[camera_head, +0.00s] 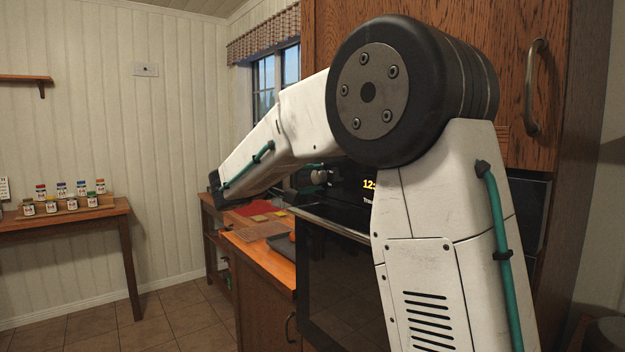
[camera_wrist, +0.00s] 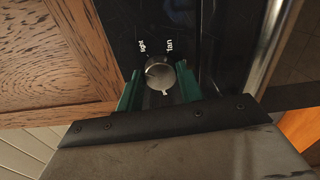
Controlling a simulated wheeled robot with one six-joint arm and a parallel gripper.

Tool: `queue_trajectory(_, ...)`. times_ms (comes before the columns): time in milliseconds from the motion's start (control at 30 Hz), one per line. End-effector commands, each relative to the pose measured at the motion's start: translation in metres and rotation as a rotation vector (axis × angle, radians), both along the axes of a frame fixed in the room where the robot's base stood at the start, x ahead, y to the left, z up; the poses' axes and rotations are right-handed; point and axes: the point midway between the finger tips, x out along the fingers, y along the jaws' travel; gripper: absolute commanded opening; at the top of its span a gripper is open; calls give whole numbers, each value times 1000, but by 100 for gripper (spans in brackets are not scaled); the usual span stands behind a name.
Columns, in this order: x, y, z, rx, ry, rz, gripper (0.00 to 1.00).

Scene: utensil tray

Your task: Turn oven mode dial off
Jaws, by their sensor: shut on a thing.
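The oven mode dial (camera_wrist: 158,76) is a round silver knob on the black control panel (camera_wrist: 150,22). In the wrist view the printed words "light" and "fan" stand beside it, and a small pale pointer mark shows at its lower edge. My gripper (camera_wrist: 160,84) has its green fingers on either side of the dial and is shut on it. In the head view the oven (camera_head: 336,285) is partly behind my arm, with part of its lit display (camera_head: 369,185) showing.
A wooden cabinet (camera_head: 525,70) with a handle is above and right of the oven. A wooden counter (camera_head: 265,260) with a red mat (camera_head: 255,209) lies left of it. A side table (camera_head: 65,218) with spice jars stands at the far left. The tiled floor between is clear.

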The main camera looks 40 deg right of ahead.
Motion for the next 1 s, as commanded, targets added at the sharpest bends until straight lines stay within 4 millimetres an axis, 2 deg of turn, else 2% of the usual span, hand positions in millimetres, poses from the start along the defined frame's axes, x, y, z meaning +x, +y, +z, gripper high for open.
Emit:
queue_trajectory(200,1,1,1,-7,188,4,14)
queue_trajectory(500,1,1,1,-13,378,4,14)
queue_trajectory(1000,1,1,1,-17,474,4,14)
